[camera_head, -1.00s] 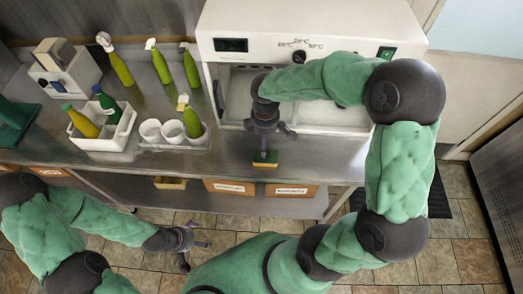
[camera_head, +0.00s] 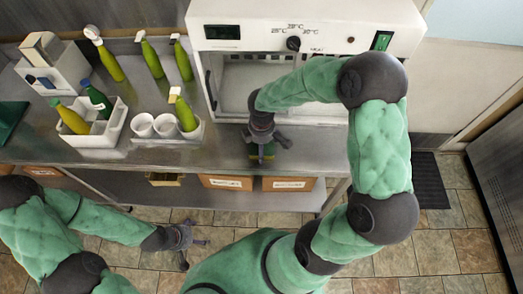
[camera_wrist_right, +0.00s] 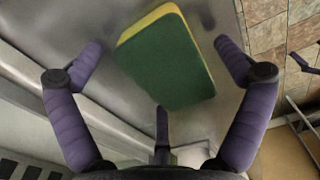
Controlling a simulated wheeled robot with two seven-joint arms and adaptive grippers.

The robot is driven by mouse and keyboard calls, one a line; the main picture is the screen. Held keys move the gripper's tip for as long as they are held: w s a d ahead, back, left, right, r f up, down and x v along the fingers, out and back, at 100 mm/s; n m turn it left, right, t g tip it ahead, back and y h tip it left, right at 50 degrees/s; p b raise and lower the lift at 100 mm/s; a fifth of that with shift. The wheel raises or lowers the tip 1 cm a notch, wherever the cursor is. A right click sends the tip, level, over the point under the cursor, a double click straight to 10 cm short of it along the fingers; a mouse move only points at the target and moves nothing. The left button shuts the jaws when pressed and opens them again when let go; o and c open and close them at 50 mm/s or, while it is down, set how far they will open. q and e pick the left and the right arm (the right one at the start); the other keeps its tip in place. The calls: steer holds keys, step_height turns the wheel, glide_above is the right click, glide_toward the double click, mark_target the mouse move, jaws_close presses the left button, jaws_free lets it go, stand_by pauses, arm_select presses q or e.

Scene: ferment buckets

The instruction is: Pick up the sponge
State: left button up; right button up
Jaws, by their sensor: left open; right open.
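The sponge (camera_head: 262,155), green and yellow, lies on the steel counter near its front edge, partly hidden by my right gripper in the head view. It shows clearly in the right wrist view (camera_wrist_right: 168,60), green face toward the camera with a yellow edge. My right gripper (camera_head: 264,142) is open and just above the sponge; in the right wrist view its fingers (camera_wrist_right: 160,65) stand apart on either side of the sponge, and no contact shows. My left gripper (camera_head: 190,246) is open and empty, low in front of the counter over the tiled floor.
A white incubator (camera_head: 305,30) stands behind my right arm on the counter (camera_head: 225,155). Boxes (camera_head: 226,182) sit on the lower shelf.

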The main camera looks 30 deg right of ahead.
steer(key=shift+r, duration=0.1)
steer(key=c, duration=0.8)
steer(key=shift+r, duration=0.55)
step_height(320, 180, up, 2)
steer(key=shift+r+p, duration=0.2)
steer(key=shift+p, duration=0.3)
steer(key=s+a+r+p, duration=0.1)
steer(key=s+a+r, duration=0.2)
steer(key=s+a+r+p, duration=0.1)
steer(key=s+a+r, duration=0.2)
steer(key=s, duration=0.1)
steer(key=s+a+r+p, duration=0.1)
steer(key=s+a+r, duration=0.2)
steer(key=shift+s+a+r, duration=0.15)
steer(key=shift+s+r, duration=0.1)
steer(key=shift+o, duration=0.3)
